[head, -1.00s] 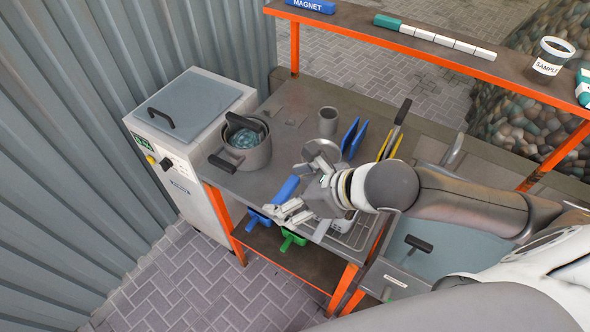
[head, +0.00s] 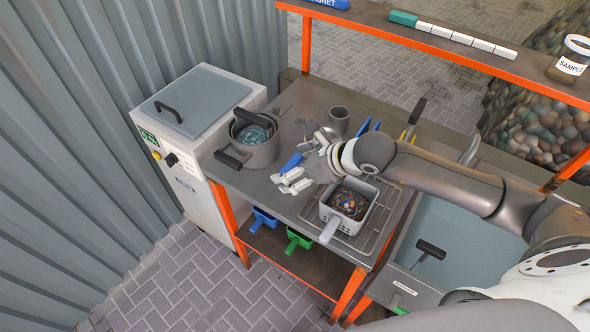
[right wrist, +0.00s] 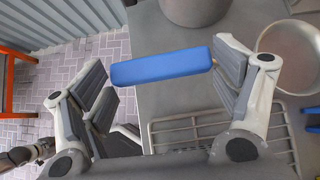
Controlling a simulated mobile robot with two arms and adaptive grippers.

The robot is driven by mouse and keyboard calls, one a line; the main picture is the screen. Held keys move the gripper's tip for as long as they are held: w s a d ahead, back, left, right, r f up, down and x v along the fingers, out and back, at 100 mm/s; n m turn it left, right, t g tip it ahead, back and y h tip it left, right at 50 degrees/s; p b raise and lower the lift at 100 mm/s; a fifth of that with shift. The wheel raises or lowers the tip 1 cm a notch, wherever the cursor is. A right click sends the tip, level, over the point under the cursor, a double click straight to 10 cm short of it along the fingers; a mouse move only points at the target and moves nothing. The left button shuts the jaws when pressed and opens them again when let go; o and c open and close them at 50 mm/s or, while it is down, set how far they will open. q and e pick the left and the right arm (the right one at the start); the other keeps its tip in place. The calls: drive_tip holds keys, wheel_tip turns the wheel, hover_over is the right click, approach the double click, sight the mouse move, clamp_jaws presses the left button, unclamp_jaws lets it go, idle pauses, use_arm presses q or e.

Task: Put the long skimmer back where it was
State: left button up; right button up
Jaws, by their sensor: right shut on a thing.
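The long skimmer shows its blue handle (head: 291,163) in the head view, in front of the pot's right side. The same blue handle (right wrist: 162,67) crosses the middle of the right wrist view. My right gripper (head: 295,181) is shut on the skimmer, with its pale fingers at the handle. In the right wrist view the right gripper (right wrist: 170,85) has a finger on each side of the blue handle. A grey round dish (right wrist: 290,55) shows at the right there; I cannot tell whether it is the skimmer's head. My left gripper is out of view.
A grey pot (head: 262,155) with teal contents stands by the white cabinet (head: 180,150). A white square basket (head: 330,213) with dark contents sits on a wire rack (head: 380,215). A grey cup (head: 339,118) stands behind my gripper. A shelf (head: 450,55) runs above.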

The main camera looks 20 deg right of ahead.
drive_tip(key=shift+w+d+f, duration=0.2)
drive_tip(key=shift+w+f, duration=0.7)
drive_tip(key=shift+f, duration=0.15)
wheel_tip(320, 180, down, 3)
drive_tip(key=shift+f+p, duration=0.1)
drive_tip(key=shift+p, duration=0.45)
drive_tip(key=shift+f, duration=0.1)
drive_tip(key=o, duration=1.3)
